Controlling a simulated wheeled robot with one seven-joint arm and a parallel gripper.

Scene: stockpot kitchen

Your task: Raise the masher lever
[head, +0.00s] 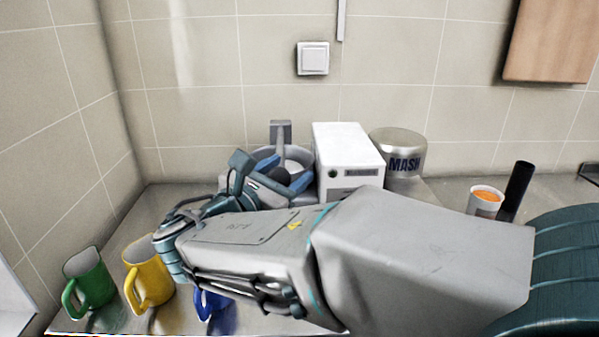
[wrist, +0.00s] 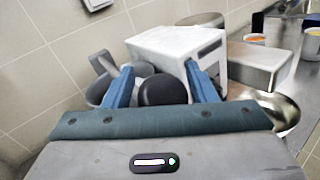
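The masher is a white box (head: 348,160) with a silver canister marked MASH (head: 402,150) beside it. The box also shows in the wrist view (wrist: 175,45). A dark round knob (wrist: 162,91), which looks like the lever's end, sits between my fingers in the wrist view; the rest of the lever is hidden. My gripper (wrist: 159,72) is open, with a blue finger on each side of the knob and visible gaps. In the head view my gripper (head: 280,180) is left of the box, in front of a grey pot (head: 298,156).
Green (head: 88,282), yellow (head: 148,279) and blue (head: 208,303) mugs stand at the front left, close to my arm. A cup with orange contents (head: 485,200) and a black cylinder (head: 516,191) stand at right. A shiny metal bowl (wrist: 283,112) lies right of my gripper. Tiled walls close the back and left.

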